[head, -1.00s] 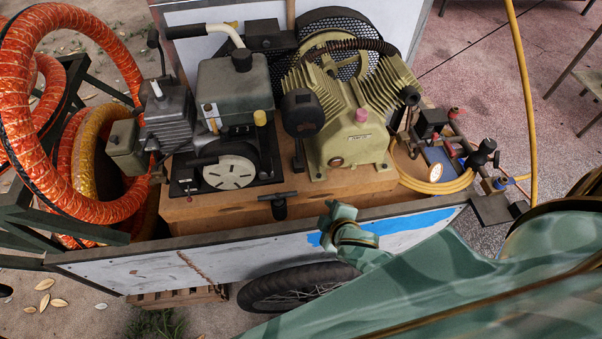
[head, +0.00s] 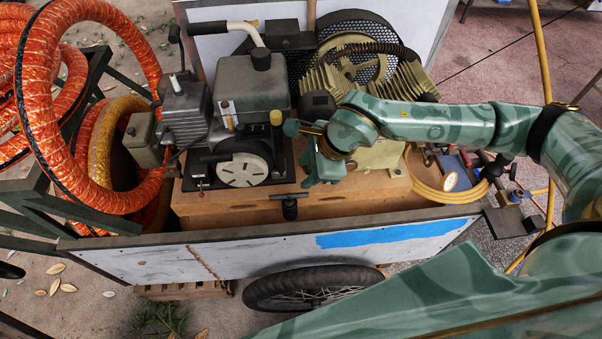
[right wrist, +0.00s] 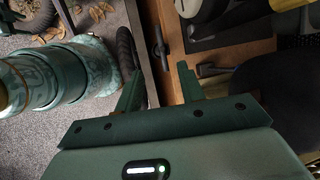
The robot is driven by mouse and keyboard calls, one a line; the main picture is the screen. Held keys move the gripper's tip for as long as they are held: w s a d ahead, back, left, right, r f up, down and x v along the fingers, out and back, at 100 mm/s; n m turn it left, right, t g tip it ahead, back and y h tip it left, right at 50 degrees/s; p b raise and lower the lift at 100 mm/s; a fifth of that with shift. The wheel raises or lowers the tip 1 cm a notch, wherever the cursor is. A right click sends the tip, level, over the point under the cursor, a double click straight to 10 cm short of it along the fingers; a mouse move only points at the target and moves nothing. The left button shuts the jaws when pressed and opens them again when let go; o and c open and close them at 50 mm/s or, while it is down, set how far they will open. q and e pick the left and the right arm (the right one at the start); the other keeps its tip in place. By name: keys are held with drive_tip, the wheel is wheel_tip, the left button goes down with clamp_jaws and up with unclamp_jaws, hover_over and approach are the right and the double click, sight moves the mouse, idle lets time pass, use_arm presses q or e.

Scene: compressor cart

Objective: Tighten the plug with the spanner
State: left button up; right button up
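My right gripper (head: 303,152) is in front of the yellow-green compressor (head: 378,156), above the wooden deck. Its two fingers are apart with nothing between them, as the right wrist view (right wrist: 160,75) also shows. The compressor's lower front, where a pinkish round cap showed earlier, is now mostly behind my gripper and forearm. I cannot tell which part is the plug. No spanner is clearly recognisable; a dark slim object (right wrist: 212,70) lies past the right finger in the right wrist view, too dim to identify. My left gripper is not in view.
A grey engine (head: 250,90) stands left of the gripper. A black T-handle (head: 290,206) sits at the cart's front wall (head: 240,248). Orange hoses (head: 95,205) fill the left end. A yellow hose (head: 440,192) and small fittings lie at right. The front deck strip is mostly clear.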

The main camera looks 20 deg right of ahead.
sight(280, 196)
drive_tip(key=b+x, duration=0.3)
drive_tip(key=x, duration=1.3)
drive_tip(key=shift+w+f, duration=0.1)
clamp_jaws()
drive_tip(key=shift+r+p, duration=2.55)
drive_tip(key=shift+r, duration=0.75)
drive_tip(key=shift+r+p, duration=0.85)
drive_tip(key=shift+r, duration=0.2)
wheel_tip(280, 196, up, 4)
drive_tip(key=p, duration=0.3)
